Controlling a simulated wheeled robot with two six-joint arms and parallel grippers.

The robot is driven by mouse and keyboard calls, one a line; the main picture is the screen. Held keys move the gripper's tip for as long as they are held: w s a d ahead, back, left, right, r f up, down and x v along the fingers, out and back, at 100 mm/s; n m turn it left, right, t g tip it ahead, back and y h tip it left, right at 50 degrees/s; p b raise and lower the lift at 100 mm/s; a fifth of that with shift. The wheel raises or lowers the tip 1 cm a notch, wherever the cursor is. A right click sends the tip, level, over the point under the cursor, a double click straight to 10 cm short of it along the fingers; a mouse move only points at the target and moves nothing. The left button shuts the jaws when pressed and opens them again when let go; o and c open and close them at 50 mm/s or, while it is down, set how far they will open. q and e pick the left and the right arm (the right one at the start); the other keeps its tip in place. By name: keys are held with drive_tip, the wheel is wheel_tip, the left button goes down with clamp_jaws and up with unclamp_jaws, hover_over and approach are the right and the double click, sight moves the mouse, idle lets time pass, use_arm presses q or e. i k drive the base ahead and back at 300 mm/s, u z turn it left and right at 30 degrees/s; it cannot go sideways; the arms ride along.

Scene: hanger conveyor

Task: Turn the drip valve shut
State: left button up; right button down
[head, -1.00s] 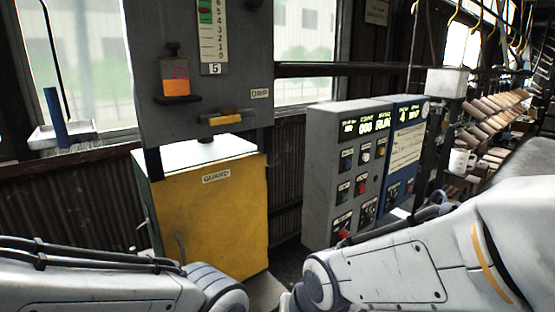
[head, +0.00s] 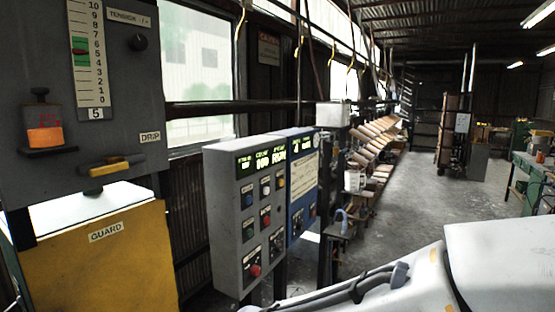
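The drip valve is a yellow lever handle (head: 108,167) on the grey panel (head: 100,120), below and left of the DRIP label (head: 150,138). The lever lies roughly level, tilted slightly up to the right. Left of it an oiler cup (head: 44,127) with orange fluid sits on a small dark shelf. My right arm shows at the lower right, but its gripper is outside the head view. My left gripper is not in view either. Nothing touches the lever.
A yellow guard box (head: 105,262) stands under the panel. A grey control box (head: 240,215) with lit displays and a blue box (head: 303,185) stand to its right. Hangers (head: 350,70) hang along the wall. Open concrete floor (head: 420,190) lies at the right.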

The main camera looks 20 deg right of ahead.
sight(95, 172)
drive_tip(key=u, duration=0.05)
drive_tip(key=k, duration=1.05)
drive_tip(key=z, duration=1.05)
drive_tip(key=i, duration=1.45)
drive_tip(key=u, duration=0.75)
